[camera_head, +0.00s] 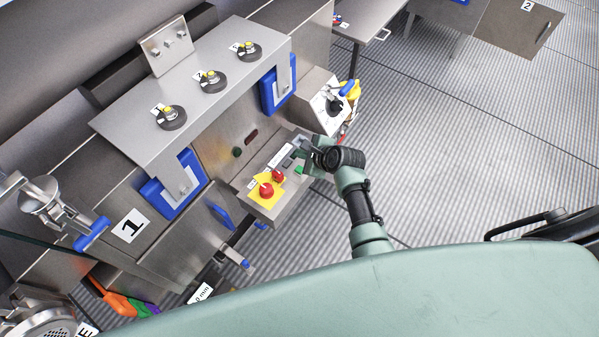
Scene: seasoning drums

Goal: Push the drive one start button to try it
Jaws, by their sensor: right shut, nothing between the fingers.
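The control box (253,203) stands at the front of the steel machine, with its sloped face up. A red button (278,176) and a red mushroom button on a yellow plate (266,191) sit on its left part. A green button (299,170) shows on its right part, close to my right gripper. I cannot read which button is the drive one start. My right gripper (297,155) is shut and empty, over the right end of the box. It hides part of the panel, and I cannot tell whether it touches a button. My left gripper is not in view.
A steel cover with several black knobs (211,82) rises behind the box. Blue-framed hatches (178,184) flank it. A box with a black rotary switch (331,104) stands right of the gripper. The ribbed floor (470,130) at right is clear.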

